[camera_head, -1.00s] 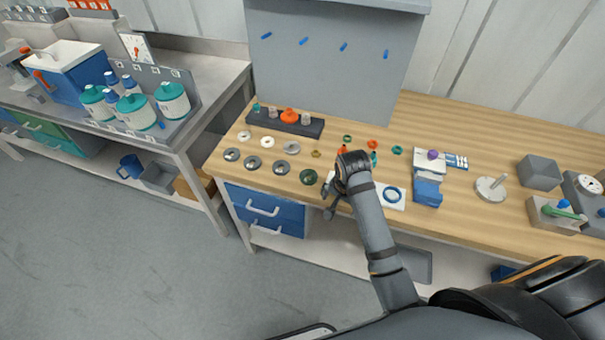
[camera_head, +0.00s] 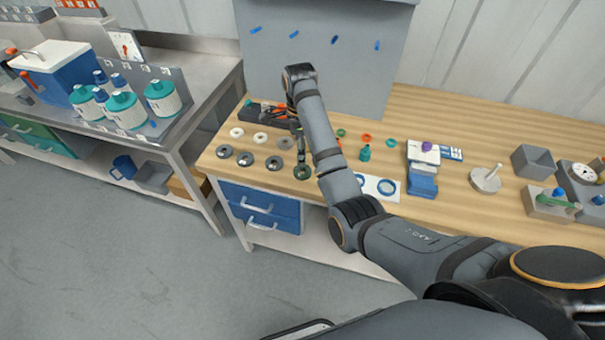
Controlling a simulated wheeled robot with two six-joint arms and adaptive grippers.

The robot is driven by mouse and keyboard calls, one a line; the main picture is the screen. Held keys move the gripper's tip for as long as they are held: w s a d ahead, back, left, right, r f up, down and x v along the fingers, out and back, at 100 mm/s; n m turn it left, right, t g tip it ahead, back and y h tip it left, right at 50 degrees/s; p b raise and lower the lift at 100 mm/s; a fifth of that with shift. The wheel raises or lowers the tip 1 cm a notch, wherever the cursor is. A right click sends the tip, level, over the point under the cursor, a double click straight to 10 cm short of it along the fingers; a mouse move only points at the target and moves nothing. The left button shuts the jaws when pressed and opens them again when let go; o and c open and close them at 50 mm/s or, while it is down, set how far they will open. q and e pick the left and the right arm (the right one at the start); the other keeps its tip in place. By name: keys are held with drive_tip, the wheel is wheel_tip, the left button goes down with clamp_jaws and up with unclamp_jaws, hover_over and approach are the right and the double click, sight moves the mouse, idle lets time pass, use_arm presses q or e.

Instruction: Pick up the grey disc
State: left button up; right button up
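Several ring-shaped discs lie in two rows at the bench's left front. The back row has a white disc (camera_head: 236,132), an off-white disc (camera_head: 260,137) and a grey disc (camera_head: 285,142). The front row has several darker metallic grey discs (camera_head: 274,162) and a dark green one (camera_head: 302,172) at its right end. I cannot tell which grey one the task means. My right gripper (camera_head: 299,148) points down just right of the back-row grey disc, apart from it in the picture. Its fingers are small and dark, so their opening is unclear. My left gripper is out of view.
A dark rack (camera_head: 257,112) stands behind the discs, partly hidden by my gripper. A grey panel (camera_head: 315,50) rises at the back. Bench space around the discs is mostly bare wood.

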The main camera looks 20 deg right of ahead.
wheel_tip(320, 180, down, 5)
drive_tip(key=b, duration=0.2)
drive_tip(key=shift+w+r+b, duration=0.1)
drive_tip(key=shift+r+b, duration=0.1)
drive_tip(key=shift+b, duration=0.1)
drive_tip(key=shift+r, duration=0.1)
drive_tip(key=shift+f+p, duration=0.3)
drive_tip(key=shift+p, duration=0.05)
wheel_tip(320, 180, down, 4)
drive_tip(key=shift+w+d+r+p, duration=0.1)
drive_tip(key=shift+p, duration=0.3)
drive_tip(key=shift+f, duration=0.35)
drive_tip(key=c, duration=1.2)
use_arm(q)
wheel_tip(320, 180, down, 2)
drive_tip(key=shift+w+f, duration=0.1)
use_arm(e)
drive_tip(key=shift+c, duration=0.2)
drive_tip(key=shift+r, duration=0.1)
